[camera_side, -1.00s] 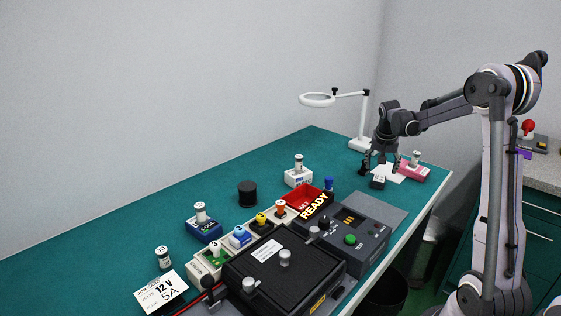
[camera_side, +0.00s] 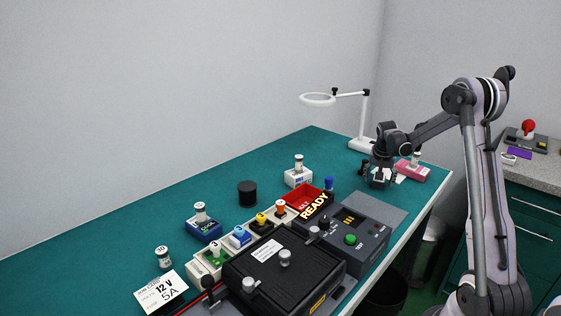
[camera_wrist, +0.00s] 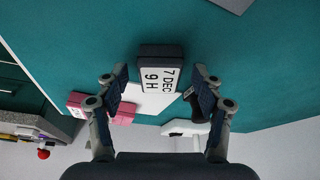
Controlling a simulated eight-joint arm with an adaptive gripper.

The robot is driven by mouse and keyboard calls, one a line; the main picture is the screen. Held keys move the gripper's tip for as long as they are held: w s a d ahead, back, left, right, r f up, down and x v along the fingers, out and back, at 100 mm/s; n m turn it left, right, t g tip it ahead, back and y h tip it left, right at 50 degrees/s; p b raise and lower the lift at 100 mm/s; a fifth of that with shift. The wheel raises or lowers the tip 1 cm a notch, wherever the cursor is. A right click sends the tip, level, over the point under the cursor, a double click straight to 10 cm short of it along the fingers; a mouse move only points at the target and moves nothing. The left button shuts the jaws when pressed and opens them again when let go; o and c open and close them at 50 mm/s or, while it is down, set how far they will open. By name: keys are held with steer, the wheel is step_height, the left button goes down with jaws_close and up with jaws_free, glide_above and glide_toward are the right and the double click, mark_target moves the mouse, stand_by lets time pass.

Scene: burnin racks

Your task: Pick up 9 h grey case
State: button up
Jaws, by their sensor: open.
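The grey case (camera_wrist: 160,52) sits on the teal bench, with a white label reading "7 DEC 9 H" facing the wrist camera. My gripper (camera_wrist: 160,80) is open, with one fingertip at the left and one at the right of the case in the wrist view. Gaps show between the fingertips and the case, so neither seems to touch it. In the side view my gripper (camera_side: 382,180) is low over the far right of the bench and hides most of the case.
A pink case (camera_side: 412,171) with a knob stands close behind my gripper. A small dark object (camera_side: 365,167) is just left of it, and a white magnifier lamp (camera_side: 362,143) stands behind. The black tester (camera_side: 350,230) and a red tray (camera_side: 305,197) lie nearer the camera.

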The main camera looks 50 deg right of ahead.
steer(key=c, duration=1.3)
